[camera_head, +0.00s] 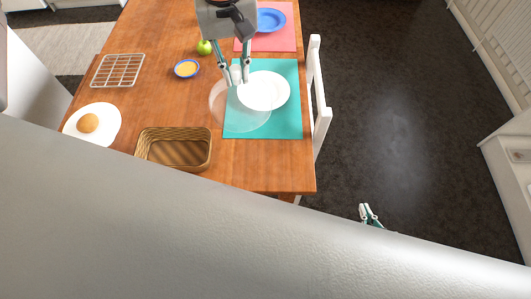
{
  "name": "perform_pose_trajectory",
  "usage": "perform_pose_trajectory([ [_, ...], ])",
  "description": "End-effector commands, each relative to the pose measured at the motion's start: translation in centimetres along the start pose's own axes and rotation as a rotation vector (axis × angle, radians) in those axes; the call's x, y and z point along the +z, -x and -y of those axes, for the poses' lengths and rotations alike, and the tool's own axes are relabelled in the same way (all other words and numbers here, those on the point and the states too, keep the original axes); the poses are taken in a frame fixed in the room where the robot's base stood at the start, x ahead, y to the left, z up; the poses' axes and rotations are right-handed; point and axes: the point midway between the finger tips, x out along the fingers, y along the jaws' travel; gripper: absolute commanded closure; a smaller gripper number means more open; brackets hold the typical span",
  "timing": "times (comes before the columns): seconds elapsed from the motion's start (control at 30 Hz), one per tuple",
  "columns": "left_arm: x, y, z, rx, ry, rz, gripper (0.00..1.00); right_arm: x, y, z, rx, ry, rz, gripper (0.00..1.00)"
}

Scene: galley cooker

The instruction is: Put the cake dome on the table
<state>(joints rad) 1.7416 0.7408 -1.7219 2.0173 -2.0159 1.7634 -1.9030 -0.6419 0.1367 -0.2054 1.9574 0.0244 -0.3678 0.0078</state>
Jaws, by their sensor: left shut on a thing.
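The cake dome (232,112) is clear and see-through, over the left part of the teal placemat (285,125) and beside the white plate (270,92), partly overlapping it in the picture. My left gripper (234,82) reaches down from the top and is shut on the dome at its upper part. I cannot tell whether the dome's rim touches the table (160,90), which is wooden. My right gripper (370,214) is low on the right, over the dark floor, away from the table; its lower part is hidden behind a large grey surface.
A wicker basket (145,147), a white plate with a bun (88,123), a wire rack (118,70), a small yellow-filled bowl (187,68) and a green apple (204,47) are left of the dome. A blue plate (270,19) lies on a red mat (285,42). A white chair (318,100) stands at the right edge.

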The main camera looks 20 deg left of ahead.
Motion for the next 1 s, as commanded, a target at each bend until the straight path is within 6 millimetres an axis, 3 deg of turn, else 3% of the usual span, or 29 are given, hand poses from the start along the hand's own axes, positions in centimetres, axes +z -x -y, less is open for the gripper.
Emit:
perform_pose_trajectory([
  [0.4,5.2,3.2,-3.7,-0.005,0.728,-0.007,1.0,2.1,-0.6,1.0,-0.012,-0.004,0.011,1.0],
  [0.67,6.9,4.1,-4.4,-0.014,0.98,-0.015,1.0,2.3,-0.9,0.9,-0.011,-0.003,0.008,1.0],
  [0.83,7.2,2.7,-4.4,-0.02,1.018,-0.016,1.0,2.0,-0.9,0.8,-0.01,-0.002,0.004,1.0],
  [1.0,7.2,-1.3,-4.2,-0.022,1.015,-0.014,1.0,1.8,-0.8,0.8,-0.009,-0.001,0.002,1.0],
])
